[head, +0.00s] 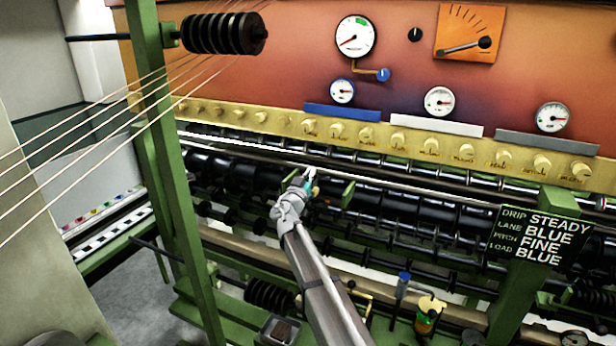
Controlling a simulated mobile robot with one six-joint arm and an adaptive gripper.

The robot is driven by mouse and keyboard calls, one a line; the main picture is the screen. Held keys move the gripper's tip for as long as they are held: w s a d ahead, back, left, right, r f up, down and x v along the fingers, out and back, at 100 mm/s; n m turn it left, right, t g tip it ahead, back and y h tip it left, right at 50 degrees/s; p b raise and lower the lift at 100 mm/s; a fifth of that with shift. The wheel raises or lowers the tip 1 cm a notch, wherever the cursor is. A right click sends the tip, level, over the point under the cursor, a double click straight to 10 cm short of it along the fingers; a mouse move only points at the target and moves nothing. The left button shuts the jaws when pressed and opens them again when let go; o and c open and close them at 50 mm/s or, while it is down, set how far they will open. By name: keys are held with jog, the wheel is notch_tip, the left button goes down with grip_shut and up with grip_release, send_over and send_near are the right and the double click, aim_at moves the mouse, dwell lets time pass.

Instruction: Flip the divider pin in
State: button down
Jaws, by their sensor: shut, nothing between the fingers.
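My gripper (309,177) is at the middle of the head view, at the end of my arm, in front of the dark roller rows. It is shut and looks empty.
A brass rail (400,143) with several knobs runs above the rollers (400,205). A green post (170,170) and taut threads (80,135) stand at left. A sign (540,236) reads drip steady, lane blue, pitch fine, load blue. Gauges (355,36) fill the back panel.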

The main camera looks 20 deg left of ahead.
dwell(0.3)
jog(key=shift+f+b, duration=1.25)
jog(key=shift+s+d+r, duration=0.1)
jog(key=shift+s, duration=0.15)
